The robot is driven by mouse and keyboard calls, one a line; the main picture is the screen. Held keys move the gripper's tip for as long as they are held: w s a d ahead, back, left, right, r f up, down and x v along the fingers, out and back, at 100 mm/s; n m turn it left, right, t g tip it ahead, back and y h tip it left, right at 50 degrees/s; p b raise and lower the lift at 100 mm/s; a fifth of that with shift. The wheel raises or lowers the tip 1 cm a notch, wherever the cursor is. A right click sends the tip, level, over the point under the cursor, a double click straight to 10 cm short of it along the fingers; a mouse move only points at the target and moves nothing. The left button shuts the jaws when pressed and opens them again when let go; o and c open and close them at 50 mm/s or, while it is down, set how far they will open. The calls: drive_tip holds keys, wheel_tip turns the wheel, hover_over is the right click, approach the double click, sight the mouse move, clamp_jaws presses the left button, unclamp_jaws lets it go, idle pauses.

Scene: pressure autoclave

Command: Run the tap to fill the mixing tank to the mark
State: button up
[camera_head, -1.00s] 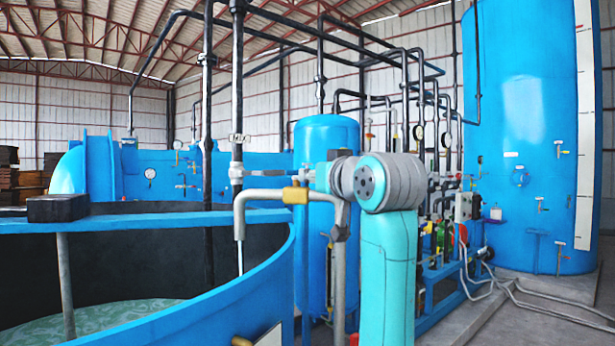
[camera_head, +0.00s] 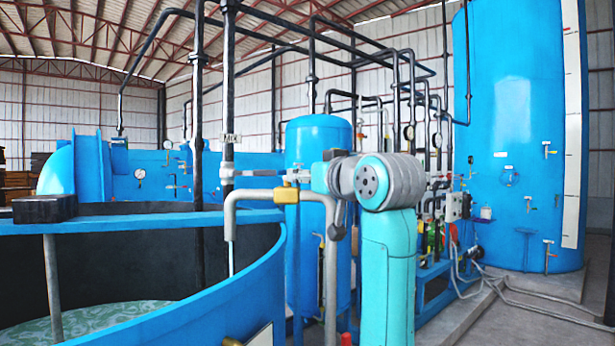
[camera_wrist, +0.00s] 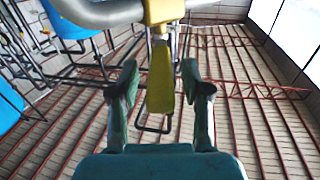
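The blue open mixing tank (camera_head: 255,277) stands at the left, with pale greenish liquid (camera_head: 110,318) low inside it. A grey tap pipe (camera_head: 262,196) bends down over its rim. A thin pale stream (camera_head: 231,258) hangs below the spout and looks like water. The brass-yellow tap valve (camera_head: 287,194) sits on the pipe. In the wrist view its yellow handle (camera_wrist: 160,80) points down between the fingers of my gripper (camera_wrist: 159,78). The fingers are apart, with a gap on either side of the handle. No fill mark is clearly visible.
A blue upright vessel (camera_head: 319,135) and black pipework stand behind the tap. A tall blue tank (camera_head: 518,110) stands at the right. Grey hoses (camera_head: 530,302) lie on the floor at lower right. A dark box (camera_head: 45,208) sits on the mixing tank's crossbeam.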

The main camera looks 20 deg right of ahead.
drive_tip(key=s+d, duration=0.1)
drive_tip(key=s, duration=1.1)
drive_tip(key=shift+d, duration=0.15)
idle(1.7)
drive_tip(key=w, duration=0.4)
drive_tip(key=w+a, duration=0.1)
drive_tip(key=w, duration=0.4)
drive_tip(key=w+f, duration=0.1)
drive_tip(key=w, duration=0.4)
drive_tip(key=shift+w+a, duration=0.15)
drive_tip(key=shift+a, duration=0.15)
clamp_jaws()
